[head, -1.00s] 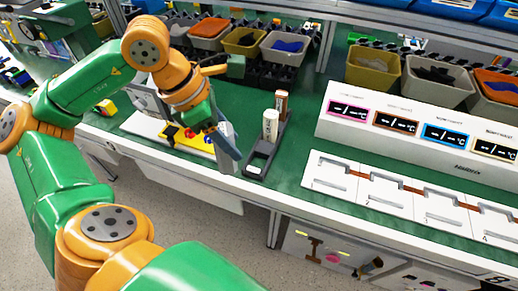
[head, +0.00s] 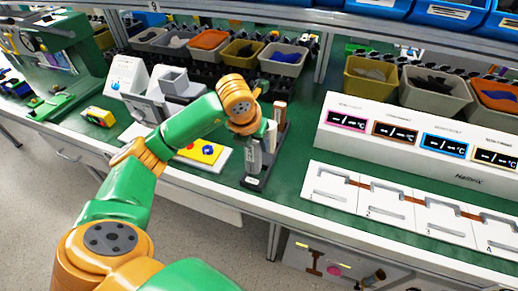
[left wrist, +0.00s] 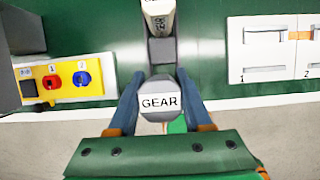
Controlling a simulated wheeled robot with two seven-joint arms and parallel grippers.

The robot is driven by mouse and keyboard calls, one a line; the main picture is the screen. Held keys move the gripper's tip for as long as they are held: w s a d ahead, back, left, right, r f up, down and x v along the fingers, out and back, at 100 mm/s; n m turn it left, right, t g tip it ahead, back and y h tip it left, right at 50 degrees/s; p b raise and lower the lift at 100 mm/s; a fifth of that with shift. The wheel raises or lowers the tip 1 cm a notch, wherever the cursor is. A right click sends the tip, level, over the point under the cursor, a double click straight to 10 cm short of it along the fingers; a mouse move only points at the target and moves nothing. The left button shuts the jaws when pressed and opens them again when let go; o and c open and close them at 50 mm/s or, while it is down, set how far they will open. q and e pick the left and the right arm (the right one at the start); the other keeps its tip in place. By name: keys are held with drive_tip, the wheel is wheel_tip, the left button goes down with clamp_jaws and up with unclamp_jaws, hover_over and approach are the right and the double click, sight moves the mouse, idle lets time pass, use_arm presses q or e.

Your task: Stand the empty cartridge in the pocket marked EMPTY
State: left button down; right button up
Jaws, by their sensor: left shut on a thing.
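My left gripper (left wrist: 158,100) is shut on a cartridge (left wrist: 158,101), whose grey, many-sided top carries a white label reading GEAR. In the head view the held cartridge (head: 254,158) is upright over the front of a narrow dark rack (head: 255,182), between the blue-grey fingers. I cannot tell whether its bottom touches the rack. A white label shows on the rack's front end, too small to read. Behind it, a pale cartridge (head: 271,134) stands in the rack, partly hidden by my gripper, with a brown-sided one (head: 279,113) farther back. An empty dark stretch of rack (left wrist: 161,50) shows in the left wrist view.
A yellow panel (left wrist: 66,80) with red and blue knobs lies left of the rack. White numbered plates (head: 385,203) and a long white display unit (head: 420,135) stand to the right. Bins line the back. Green bench is bare just right of the rack.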

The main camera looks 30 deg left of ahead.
sight(259, 154)
use_arm(q)
drive_tip(key=x, duration=0.2)
drive_tip(key=p+x, duration=0.1)
drive_tip(key=x, duration=0.1)
drive_tip(key=shift+s+d, duration=0.15)
drive_tip(key=shift+d, duration=0.15)
drive_tip(key=shift+f, duration=0.5)
drive_tip(key=shift+c, duration=1.6)
unclamp_jaws()
